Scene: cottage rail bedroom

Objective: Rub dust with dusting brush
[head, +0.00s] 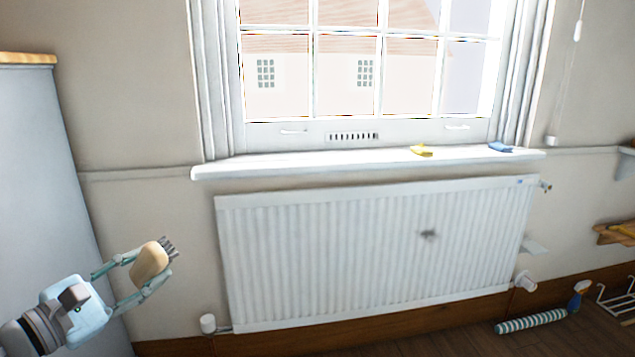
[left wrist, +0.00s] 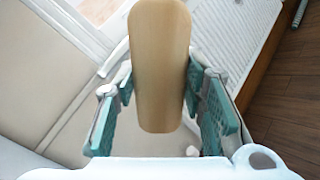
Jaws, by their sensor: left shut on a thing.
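My left gripper (head: 139,273) is shut on the dusting brush (head: 149,262), which has a tan wooden body and dark bristles pointing up and to the right. In the left wrist view the brush (left wrist: 160,65) sits between the two teal finger pads. The brush is in the air, left of the white radiator (head: 375,255) and apart from it. A dark grey dust patch (head: 428,234) shows on the radiator's front, right of its middle. My right gripper does not show.
A white windowsill (head: 330,162) above the radiator bears a yellow item (head: 421,151) and a blue item (head: 501,147). A tall grey cabinet (head: 45,170) stands at the left. A striped roll (head: 532,321) and a spray bottle (head: 578,297) lie or stand on the floor at the right.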

